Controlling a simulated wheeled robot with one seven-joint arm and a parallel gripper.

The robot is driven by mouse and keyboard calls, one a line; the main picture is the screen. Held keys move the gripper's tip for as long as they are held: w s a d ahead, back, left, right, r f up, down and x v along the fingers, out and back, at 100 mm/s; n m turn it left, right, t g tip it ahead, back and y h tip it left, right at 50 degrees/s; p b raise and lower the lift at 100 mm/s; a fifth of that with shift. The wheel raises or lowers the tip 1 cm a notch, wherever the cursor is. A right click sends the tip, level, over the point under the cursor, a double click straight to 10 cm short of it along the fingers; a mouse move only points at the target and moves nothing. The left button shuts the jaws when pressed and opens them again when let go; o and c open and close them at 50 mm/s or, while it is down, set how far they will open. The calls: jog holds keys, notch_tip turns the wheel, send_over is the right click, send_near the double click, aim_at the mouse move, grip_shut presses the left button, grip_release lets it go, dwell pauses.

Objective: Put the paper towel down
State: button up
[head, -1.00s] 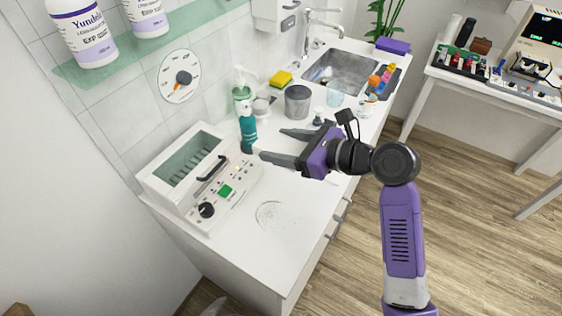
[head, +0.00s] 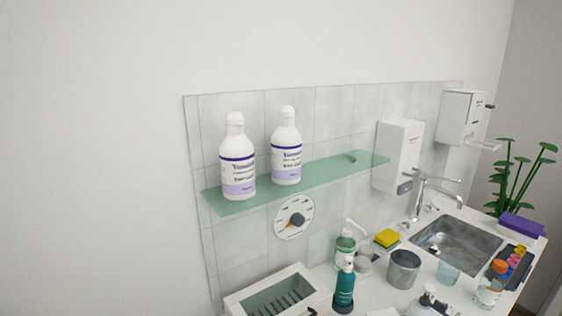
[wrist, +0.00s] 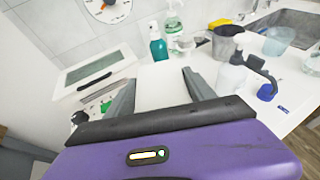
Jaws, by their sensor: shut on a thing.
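My gripper (wrist: 158,77) shows only in the wrist view, its two grey fingers spread either side of a plain white, flat-faced thing. I take this to be the paper towel (wrist: 165,90); my fingers are shut on it. It is held over the white counter, and its white blends with the counter, so I cannot tell whether it touches the surface. In the head view now, neither my gripper nor a clear view of the towel shows.
A teal spray bottle (head: 344,288) and a green pump bottle (wrist: 174,30) stand beyond the towel. A white device with a glass lid (head: 278,297) is at the left. A grey canister (head: 403,270) and the sink (head: 458,245) are to the right. A glass shelf (head: 325,177) hangs above.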

jog(key=s+a+f+h, duration=0.1)
jog(key=s+f, duration=0.1)
jog(key=f, duration=0.1)
jog(key=s+a+f+m, duration=0.1)
jog(key=s+f, duration=0.2)
jog(key=s+a+f+m+h, duration=0.1)
jog(key=s+f, duration=0.1)
jog(key=f, duration=0.1)
jog(key=shift+s+a+h, duration=0.1)
jog(key=shift+s+h, duration=0.2)
jog(key=shift+s, duration=0.1)
jog(key=shift+s+f, duration=0.2)
jog(key=shift+f, duration=0.05)
jog(key=shift+s+d+f, duration=0.15)
jog(key=shift+d, duration=0.25)
